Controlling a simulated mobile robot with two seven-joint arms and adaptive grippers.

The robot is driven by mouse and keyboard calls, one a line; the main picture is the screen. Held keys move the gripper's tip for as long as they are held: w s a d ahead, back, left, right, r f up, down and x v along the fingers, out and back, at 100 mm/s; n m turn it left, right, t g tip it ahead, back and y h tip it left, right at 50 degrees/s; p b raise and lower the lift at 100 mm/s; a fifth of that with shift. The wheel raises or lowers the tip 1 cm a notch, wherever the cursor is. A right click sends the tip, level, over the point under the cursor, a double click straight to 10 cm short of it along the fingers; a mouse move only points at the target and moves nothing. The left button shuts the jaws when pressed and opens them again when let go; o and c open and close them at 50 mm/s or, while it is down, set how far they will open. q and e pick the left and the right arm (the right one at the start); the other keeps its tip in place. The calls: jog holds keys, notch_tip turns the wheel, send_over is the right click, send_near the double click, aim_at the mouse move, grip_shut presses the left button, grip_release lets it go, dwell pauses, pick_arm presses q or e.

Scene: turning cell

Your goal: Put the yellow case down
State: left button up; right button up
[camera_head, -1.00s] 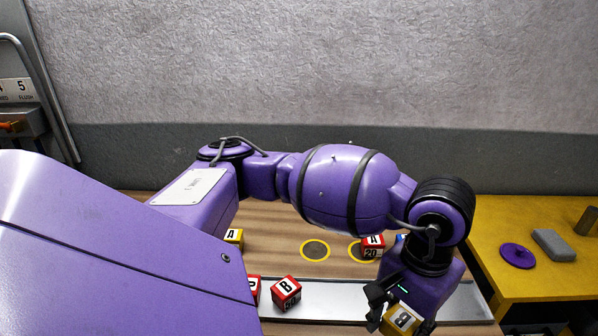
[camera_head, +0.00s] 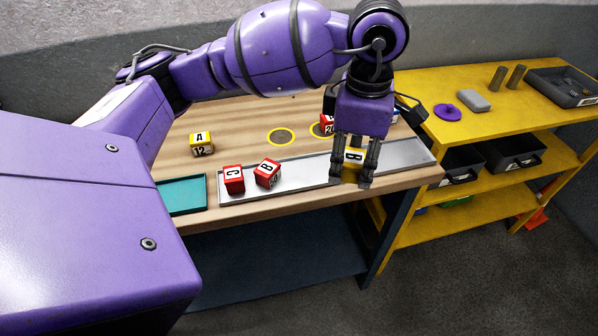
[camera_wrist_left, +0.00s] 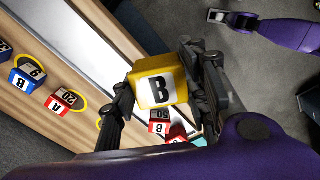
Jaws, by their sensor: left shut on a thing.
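The yellow case (camera_head: 353,157), a cube with a black B on a white label, is between the fingers of my left gripper (camera_head: 354,172). The wrist view shows the case (camera_wrist_left: 158,84) close up, with the left gripper (camera_wrist_left: 160,92) shut on its two sides. In the head view it appears over the front part of the long metal tray (camera_head: 310,174). I cannot tell whether it touches the tray. In the wrist view, a purple arm of mine ends in what looks like my right gripper (camera_wrist_left: 228,18), too small to read.
Two red cases, C (camera_head: 233,180) and B (camera_head: 267,172), stand on the tray's left part. A yellow A case (camera_head: 202,144) and a red case (camera_head: 327,123) stand behind. One yellow ring (camera_head: 281,137) is empty. A teal tray (camera_head: 182,196) is left; a yellow shelf (camera_head: 430,128) is right.

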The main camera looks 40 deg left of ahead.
pick_arm(q)
jog(key=n, duration=0.1)
jog(key=r+n, duration=0.1)
jog(key=n, duration=0.1)
jog(key=w+n, duration=0.1)
jog(key=shift+a+r+n, duration=0.1)
jog(key=shift+r+n, duration=0.05)
jog(key=shift+n, duration=0.25)
jog(key=shift+a+n, duration=0.15)
jog(key=shift+n, duration=0.15)
jog(key=w+a+f+p, duration=0.1)
jog(key=a+f, duration=0.3)
jog(key=a, duration=0.5)
send_over(300, 174)
jog(key=d, duration=0.1)
notch_tip(300, 174, down, 4)
jog(key=shift+s+d+f+p, duration=0.1)
jog(key=shift+s+d+p, duration=0.05)
jog(key=shift+p, duration=0.15)
jog(key=shift+a+f, duration=0.55)
jog(key=shift+f, duration=0.15)
notch_tip(300, 174, down, 3)
jog(key=shift+a+f, duration=0.1)
jog(key=shift+a, duration=0.05)
jog(key=shift+f, duration=0.1)
